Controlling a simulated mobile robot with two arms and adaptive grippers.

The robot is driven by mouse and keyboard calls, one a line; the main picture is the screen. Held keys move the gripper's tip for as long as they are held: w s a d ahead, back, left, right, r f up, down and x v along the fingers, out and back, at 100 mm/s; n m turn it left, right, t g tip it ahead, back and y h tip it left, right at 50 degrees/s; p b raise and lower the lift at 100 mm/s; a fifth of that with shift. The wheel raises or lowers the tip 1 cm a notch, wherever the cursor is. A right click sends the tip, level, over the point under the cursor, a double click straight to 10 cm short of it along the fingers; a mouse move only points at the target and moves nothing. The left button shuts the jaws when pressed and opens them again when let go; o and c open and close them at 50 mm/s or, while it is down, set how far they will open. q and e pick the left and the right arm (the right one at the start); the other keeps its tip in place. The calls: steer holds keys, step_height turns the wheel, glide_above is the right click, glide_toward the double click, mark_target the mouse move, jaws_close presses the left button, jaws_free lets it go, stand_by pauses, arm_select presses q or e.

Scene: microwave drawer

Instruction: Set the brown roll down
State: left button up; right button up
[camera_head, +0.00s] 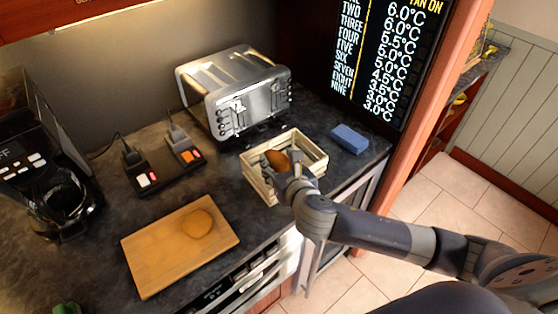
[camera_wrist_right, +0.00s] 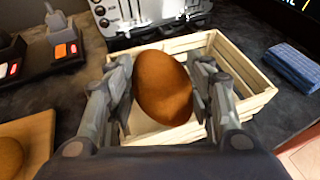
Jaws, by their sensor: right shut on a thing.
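The brown roll (camera_wrist_right: 163,88) is between the fingers of my right gripper (camera_wrist_right: 160,92), which is shut on it. In the head view the roll (camera_head: 277,160) and my right gripper (camera_head: 288,170) are over the slatted wooden crate (camera_head: 312,157). The crate also shows in the right wrist view (camera_wrist_right: 243,70), around and below the roll. I cannot tell whether the roll touches the crate floor. A second, lighter roll (camera_head: 197,223) lies on the wooden board (camera_head: 150,262) to the left. My left gripper is not in view.
A steel toaster (camera_head: 240,95) stands behind the crate. A blue sponge or cloth (camera_head: 350,139) lies to its right, near the counter edge. A black socket block (camera_head: 163,172) with plugs and a coffee maker (camera_head: 55,185) are to the left. Dark counter shows between them.

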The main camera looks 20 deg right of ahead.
steer(key=shift+f, duration=0.15)
steer(key=o, duration=1.1)
steer(key=shift+c, duration=0.2)
steer(key=shift+r, duration=0.2)
steer(key=v, duration=1.2)
steer(key=shift+r, duration=0.45)
